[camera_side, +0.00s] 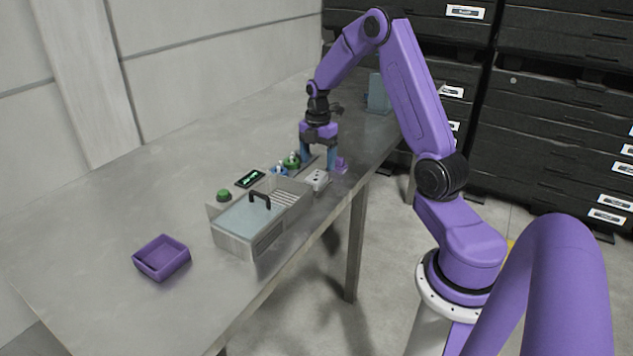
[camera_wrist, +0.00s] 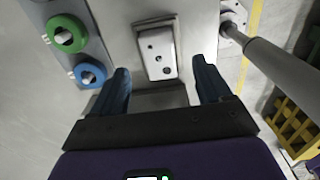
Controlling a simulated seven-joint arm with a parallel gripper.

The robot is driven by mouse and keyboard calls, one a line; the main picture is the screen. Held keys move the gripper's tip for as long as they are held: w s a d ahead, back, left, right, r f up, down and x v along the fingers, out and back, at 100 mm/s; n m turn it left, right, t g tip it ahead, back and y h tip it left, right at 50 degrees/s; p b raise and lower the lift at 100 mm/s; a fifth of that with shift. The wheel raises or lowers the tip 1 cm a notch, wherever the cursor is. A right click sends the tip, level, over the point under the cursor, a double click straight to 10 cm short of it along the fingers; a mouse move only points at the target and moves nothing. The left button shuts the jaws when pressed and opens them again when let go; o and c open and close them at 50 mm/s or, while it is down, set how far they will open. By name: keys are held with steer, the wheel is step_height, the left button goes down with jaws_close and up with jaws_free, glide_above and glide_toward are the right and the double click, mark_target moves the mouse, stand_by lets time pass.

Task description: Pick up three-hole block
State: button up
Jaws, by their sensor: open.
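The three-hole block is a small white block with dark holes in its top face (camera_side: 316,180). In the side view it sits near the table's front edge, at the right end of the washer. In the wrist view the block (camera_wrist: 158,43) lies ahead of my gripper, roughly centred between the two blue fingers. My gripper (camera_side: 318,159) points down beside the block in the side view. It also shows in the wrist view (camera_wrist: 162,78), with its fingers wide apart and nothing held. I cannot tell the exact height of the fingertips over the block.
The washer (camera_side: 232,240) has a clear lid with a black handle. A green-ringed fitting (camera_wrist: 65,34) and a blue-ringed fitting (camera_wrist: 89,74) stand left of the block in the wrist view. A purple tray (camera_side: 147,270) sits at front left. The table's back left is clear.

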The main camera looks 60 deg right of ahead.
mark_target(316, 176)
steer(key=f, duration=0.5)
steer(key=shift+w+a, duration=0.1)
steer(key=shift+a, duration=0.15)
steer(key=c, duration=1.4)
steer(key=shift+o, duration=0.2)
steer(key=shift+r, duration=0.1)
